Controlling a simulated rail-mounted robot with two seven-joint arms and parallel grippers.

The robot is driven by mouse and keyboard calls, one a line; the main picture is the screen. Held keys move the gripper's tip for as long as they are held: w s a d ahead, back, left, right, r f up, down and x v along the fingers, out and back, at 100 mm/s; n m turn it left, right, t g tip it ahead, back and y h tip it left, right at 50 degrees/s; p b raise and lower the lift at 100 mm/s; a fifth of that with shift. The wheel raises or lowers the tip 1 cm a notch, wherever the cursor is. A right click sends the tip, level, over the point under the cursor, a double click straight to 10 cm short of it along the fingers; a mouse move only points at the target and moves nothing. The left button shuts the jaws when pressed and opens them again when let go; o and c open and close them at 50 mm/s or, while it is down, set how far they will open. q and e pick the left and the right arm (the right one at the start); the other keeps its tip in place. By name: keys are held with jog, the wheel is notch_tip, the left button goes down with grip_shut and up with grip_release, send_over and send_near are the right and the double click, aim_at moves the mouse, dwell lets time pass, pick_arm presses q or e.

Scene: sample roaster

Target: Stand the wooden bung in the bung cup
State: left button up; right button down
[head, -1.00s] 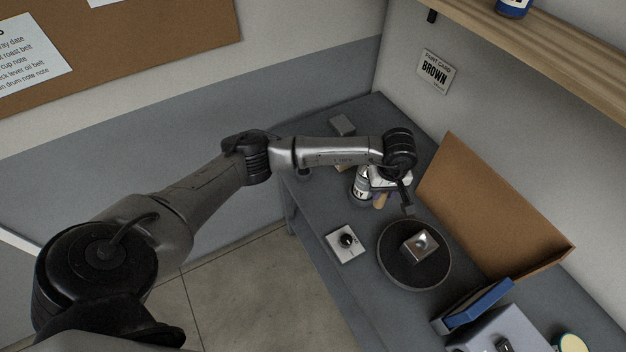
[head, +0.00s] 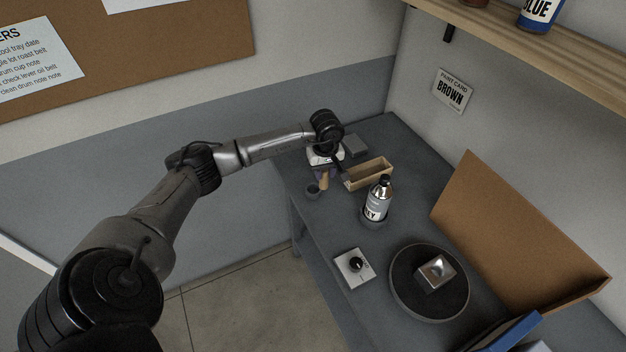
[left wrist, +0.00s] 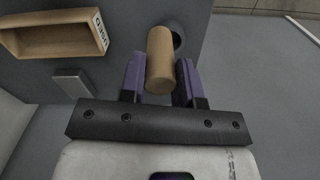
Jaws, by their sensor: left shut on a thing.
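The wooden bung (head: 324,181) is a tan cylinder held between the jaws of my left gripper (head: 325,170). In the left wrist view the bung (left wrist: 160,55) sits between the purple finger pads of my left gripper (left wrist: 159,78), which is shut on it. The bung cup (head: 312,192) is a small dark round cup on the bench near its left edge, just left of and below the bung. In the left wrist view the cup (left wrist: 177,39) shows partly behind the bung's far end. Whether they touch cannot be told. My right gripper is out of view.
A wooden tray (head: 355,184) stands right of the gripper, with a grey block (head: 356,146) behind it. A labelled bottle (head: 377,200) stands in front of the tray. A knob box (head: 354,266) and a round dark plate (head: 401,299) are nearer. A brown board (head: 520,220) leans at right.

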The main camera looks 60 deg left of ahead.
pick_arm(q)
jog(key=shift+s+a+f, duration=0.2)
jog(key=shift+a+f, duration=0.5)
jog(key=shift+f, duration=0.4)
jog(key=shift+s+a+f, duration=0.25)
jog(key=shift+a+f, duration=0.4)
jog(key=shift+f, duration=0.5)
jog(key=shift+s+a+f, duration=0.2)
jog(key=shift+a+f, duration=0.5)
jog(key=shift+f, duration=0.4)
jog(key=shift+f, duration=0.2)
jog(key=o, duration=1)
jog(key=shift+r, duration=0.1)
jog(key=shift+r, duration=0.4)
notch_tip(320, 180, up, 12)
jog(key=shift+f, duration=0.25)
